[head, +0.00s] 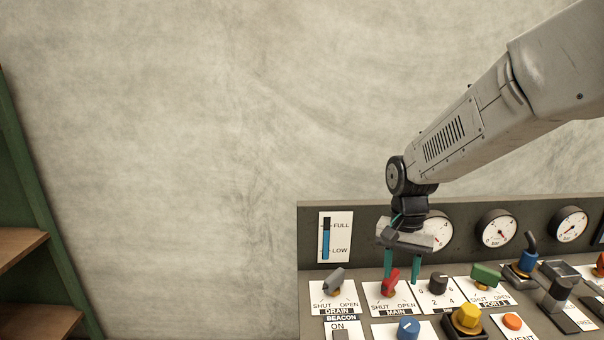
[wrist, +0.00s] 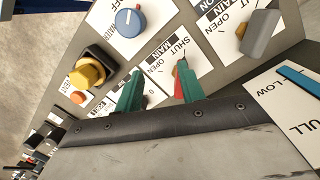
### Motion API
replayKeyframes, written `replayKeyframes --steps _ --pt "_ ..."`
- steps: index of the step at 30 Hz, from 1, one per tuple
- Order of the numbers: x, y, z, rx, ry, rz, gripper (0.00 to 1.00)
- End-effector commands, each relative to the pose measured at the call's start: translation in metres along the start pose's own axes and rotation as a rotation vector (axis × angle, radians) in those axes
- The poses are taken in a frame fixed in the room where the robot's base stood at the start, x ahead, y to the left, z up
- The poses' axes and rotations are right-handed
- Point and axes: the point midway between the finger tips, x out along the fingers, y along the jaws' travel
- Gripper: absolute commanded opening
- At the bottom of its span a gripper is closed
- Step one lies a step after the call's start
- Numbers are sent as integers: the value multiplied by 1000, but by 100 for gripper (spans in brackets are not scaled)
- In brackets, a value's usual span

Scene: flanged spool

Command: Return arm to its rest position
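My gripper (head: 402,281) is in front of the control panel in the head view, its two green fingers pointing down and spread apart with a clear gap. The fingers also show in the wrist view (wrist: 159,70). The red MAIN handle (head: 390,283) is close to the left finger in the head view. In the wrist view the red handle (wrist: 179,88) is partly hidden by the right finger; I cannot tell whether they touch. Nothing is held between the fingers.
The panel (head: 310,220) carries a grey DRAIN handle (head: 333,281), a black dial (head: 438,282), a green handle (head: 486,275), a yellow knob (head: 467,318) and a blue knob (head: 408,327). Gauges line its back. A green shelf (head: 25,170) stands far left. Space between is free.

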Motion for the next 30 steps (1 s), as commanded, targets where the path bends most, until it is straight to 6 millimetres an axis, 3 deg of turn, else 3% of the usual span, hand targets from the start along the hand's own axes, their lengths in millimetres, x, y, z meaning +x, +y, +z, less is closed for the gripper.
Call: replayKeyframes --steps 12,18,24,30 --pt "-55 93 117 -409 3 -3 39" --pt "-66 134 172 -526 64 -23 39" --pt "-72 156 201 -530 157 -48 39" --pt "-81 161 207 -517 217 -64 39"
